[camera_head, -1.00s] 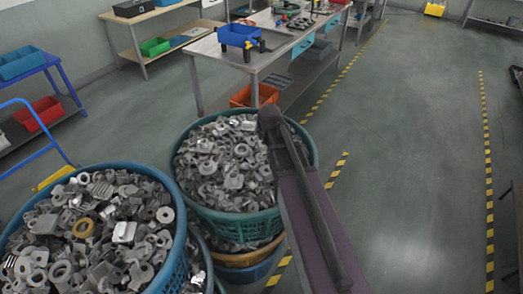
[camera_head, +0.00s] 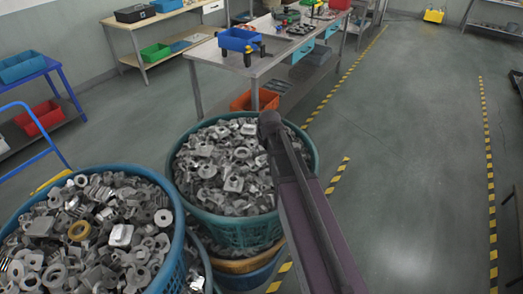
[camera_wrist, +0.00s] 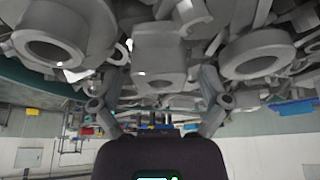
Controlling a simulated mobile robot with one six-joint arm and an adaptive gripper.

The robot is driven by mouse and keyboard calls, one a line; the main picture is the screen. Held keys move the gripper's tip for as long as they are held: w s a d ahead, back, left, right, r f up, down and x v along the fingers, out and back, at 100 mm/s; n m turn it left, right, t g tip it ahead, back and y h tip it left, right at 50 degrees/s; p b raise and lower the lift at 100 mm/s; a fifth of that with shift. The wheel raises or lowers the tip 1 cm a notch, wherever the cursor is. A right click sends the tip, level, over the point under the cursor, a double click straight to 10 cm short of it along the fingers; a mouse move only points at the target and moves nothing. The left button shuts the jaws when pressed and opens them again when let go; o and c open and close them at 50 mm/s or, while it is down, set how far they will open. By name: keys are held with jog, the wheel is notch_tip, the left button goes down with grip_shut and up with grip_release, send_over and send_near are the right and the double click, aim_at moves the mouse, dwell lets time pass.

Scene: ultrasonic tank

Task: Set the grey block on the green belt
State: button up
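A grey block-shaped metal part (camera_wrist: 158,62) shows in the wrist view, just ahead of my gripper (camera_wrist: 159,82), among rings and other grey parts. The two fingers of my gripper stand apart on either side of it, with space between them and the block. I cannot tell whether the block lies loose on the pile. I cannot make out the gripper's fingers in the head view. No green belt can be made out in either view.
A teal basket (camera_head: 240,228) and a blue basket (camera_head: 172,262) are heaped with grey metal parts. A metal workbench (camera_head: 240,68) with a blue bin (camera_head: 238,40) stands behind them. Open floor (camera_head: 410,160) with yellow-black lines lies to the right.

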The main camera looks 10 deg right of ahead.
jog(key=c, duration=1)
jog(key=shift+r, duration=0.1)
jog(key=shift+c, duration=0.2)
